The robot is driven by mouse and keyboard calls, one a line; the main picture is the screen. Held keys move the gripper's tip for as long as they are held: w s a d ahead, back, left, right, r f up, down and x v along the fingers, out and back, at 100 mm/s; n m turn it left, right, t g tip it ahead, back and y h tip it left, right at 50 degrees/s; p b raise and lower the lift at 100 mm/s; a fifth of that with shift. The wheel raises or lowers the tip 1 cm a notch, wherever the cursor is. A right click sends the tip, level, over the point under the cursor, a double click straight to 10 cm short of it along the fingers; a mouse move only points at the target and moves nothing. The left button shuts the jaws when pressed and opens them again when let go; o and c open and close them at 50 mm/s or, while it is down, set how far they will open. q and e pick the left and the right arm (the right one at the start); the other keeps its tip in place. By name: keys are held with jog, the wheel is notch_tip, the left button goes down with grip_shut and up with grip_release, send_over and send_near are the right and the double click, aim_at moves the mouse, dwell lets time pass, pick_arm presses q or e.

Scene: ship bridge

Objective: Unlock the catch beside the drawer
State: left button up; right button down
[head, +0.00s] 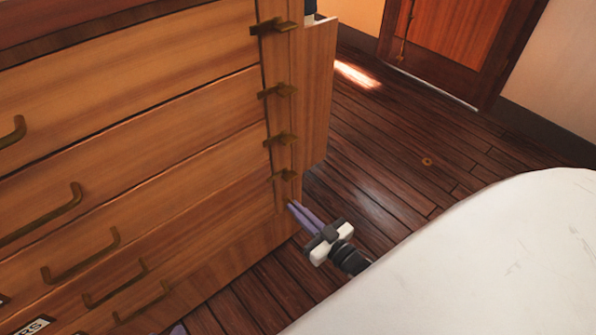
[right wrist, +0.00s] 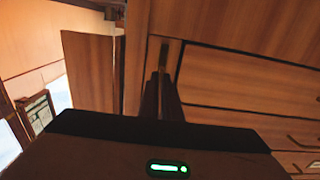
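A wooden cabinet with several stacked drawers (head: 130,125) fills the left of the head view. Several brass catches run down the strip at its right edge: the top one (head: 274,27), two below it (head: 278,91) (head: 281,138), and the lowest (head: 286,175). My right gripper (head: 293,206) has its slim purple fingers together just below the lowest catch, close to the cabinet edge. In the right wrist view the fingers (right wrist: 160,82) point at the narrow strip beside the drawers; contact cannot be told. A purple tip, apparently my left gripper (head: 178,330), barely shows at the bottom edge.
A wooden panel (head: 318,90) stands out beside the cabinet's right edge. Brass drawer handles (head: 80,262) jut from the fronts. Dark plank floor (head: 385,150) lies open to the right. A wooden door (head: 450,38) stands at the back.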

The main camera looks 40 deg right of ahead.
dwell(0.3)
jog(key=c, duration=2)
grip_release()
pick_arm(q)
jog(key=shift+r, duration=0.1)
pick_arm(e)
jog(key=shift+s, duration=0.1)
